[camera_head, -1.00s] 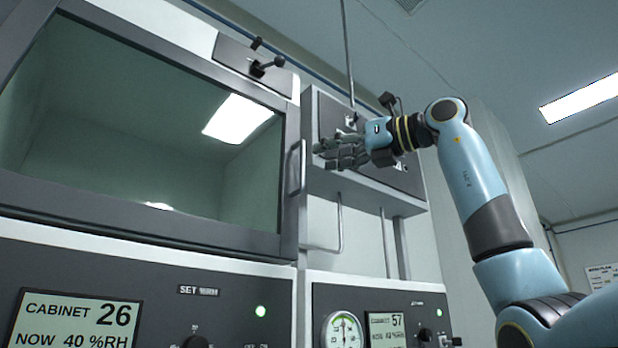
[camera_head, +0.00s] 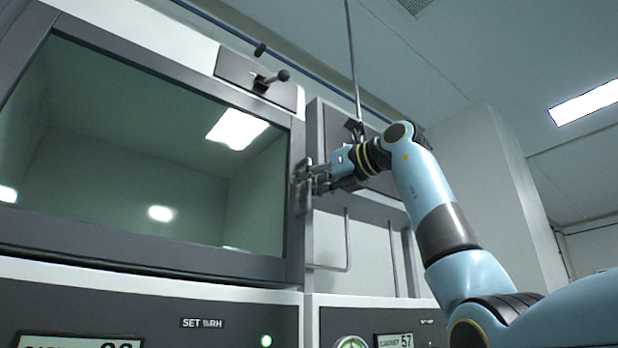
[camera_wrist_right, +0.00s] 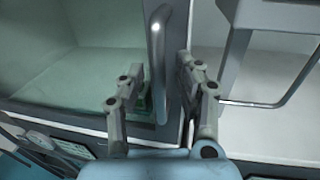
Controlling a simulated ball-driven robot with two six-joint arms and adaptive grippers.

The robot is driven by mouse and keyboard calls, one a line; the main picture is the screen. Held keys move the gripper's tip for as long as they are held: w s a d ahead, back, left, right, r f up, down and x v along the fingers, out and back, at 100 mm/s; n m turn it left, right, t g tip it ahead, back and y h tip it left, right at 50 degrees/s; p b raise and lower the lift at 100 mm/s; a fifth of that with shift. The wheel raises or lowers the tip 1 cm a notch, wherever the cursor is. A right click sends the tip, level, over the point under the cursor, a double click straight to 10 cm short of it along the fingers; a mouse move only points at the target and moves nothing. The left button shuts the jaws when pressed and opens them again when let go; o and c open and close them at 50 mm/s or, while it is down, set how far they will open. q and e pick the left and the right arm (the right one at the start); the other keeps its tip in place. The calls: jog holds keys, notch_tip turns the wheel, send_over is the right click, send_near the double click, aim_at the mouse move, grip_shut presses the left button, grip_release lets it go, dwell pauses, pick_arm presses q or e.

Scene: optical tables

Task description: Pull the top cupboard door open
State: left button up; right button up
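The top cupboard door (camera_head: 150,250) is a large glass pane in a dark grey frame, and it looks closed. Its vertical bar handle sits at the right edge of the frame, mostly covered by my right gripper (camera_head: 312,178) in the head view. In the right wrist view the curved metal handle (camera_wrist_right: 157,50) runs between the two fingers of the right gripper (camera_wrist_right: 160,72). The fingers are apart, one on each side of the handle, with a gap visible. I cannot tell whether either finger touches it. My left gripper is not in view.
A dark lever (camera_head: 270,80) is on the panel above the door. A smaller cabinet box (camera_head: 330,125) stands right of the door, behind my right arm. A bent thin pipe (camera_head: 347,240) hangs below it. A control panel (camera_head: 150,310) lies under the door.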

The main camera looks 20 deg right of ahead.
grip_shut()
dwell(0.3)
jog(key=shift+s, duration=0.1)
